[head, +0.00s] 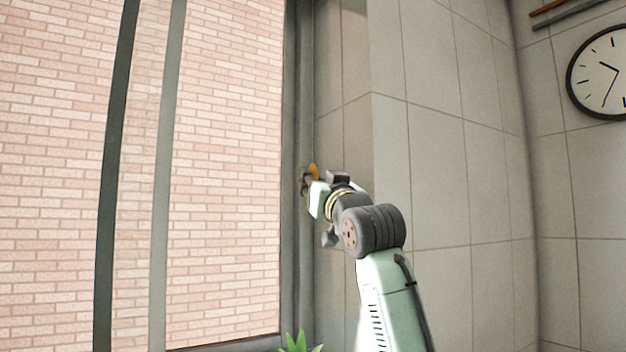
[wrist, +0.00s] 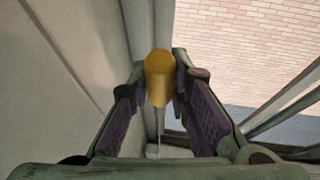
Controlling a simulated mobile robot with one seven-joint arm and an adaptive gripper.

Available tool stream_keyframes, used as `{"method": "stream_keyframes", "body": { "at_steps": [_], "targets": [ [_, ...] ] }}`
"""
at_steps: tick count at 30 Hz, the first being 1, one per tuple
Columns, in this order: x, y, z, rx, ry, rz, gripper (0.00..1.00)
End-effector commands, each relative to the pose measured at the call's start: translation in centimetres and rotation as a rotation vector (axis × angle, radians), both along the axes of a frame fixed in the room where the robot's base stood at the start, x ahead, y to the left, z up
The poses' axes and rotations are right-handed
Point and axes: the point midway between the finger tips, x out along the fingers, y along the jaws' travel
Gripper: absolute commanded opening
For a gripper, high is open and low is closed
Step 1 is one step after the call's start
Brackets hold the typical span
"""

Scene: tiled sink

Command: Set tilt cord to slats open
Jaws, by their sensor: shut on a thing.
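The tilt cord shows as a yellow-orange knob (wrist: 159,78) with a thin pale line running from it toward the bottom of the wrist view. My gripper (wrist: 160,88) has its two fingers on either side of the knob and is shut on it. In the head view my gripper (head: 307,181) is at the right edge of the window frame, with a bit of the yellow knob (head: 314,170) showing beside it. The fingers are small and dark there. No blind slats show in either view.
The window with a brick wall (head: 225,150) behind it fills the left. Its dark frame (head: 297,80) runs close to my gripper. A tiled wall (head: 440,150) and a clock (head: 601,75) are at right. A green plant (head: 299,343) stands below.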

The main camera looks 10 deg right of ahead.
Motion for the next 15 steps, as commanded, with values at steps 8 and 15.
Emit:
{"method": "stream_keyframes", "body": {
  "at_steps": [8, 15],
  "targets": [
    [0.21, 0.01, -0.48, -0.001, 0.010, 0.001, 0.32],
    [0.15, 0.02, -0.34, 0.000, 0.007, 0.001, 0.39]
  ]
}}
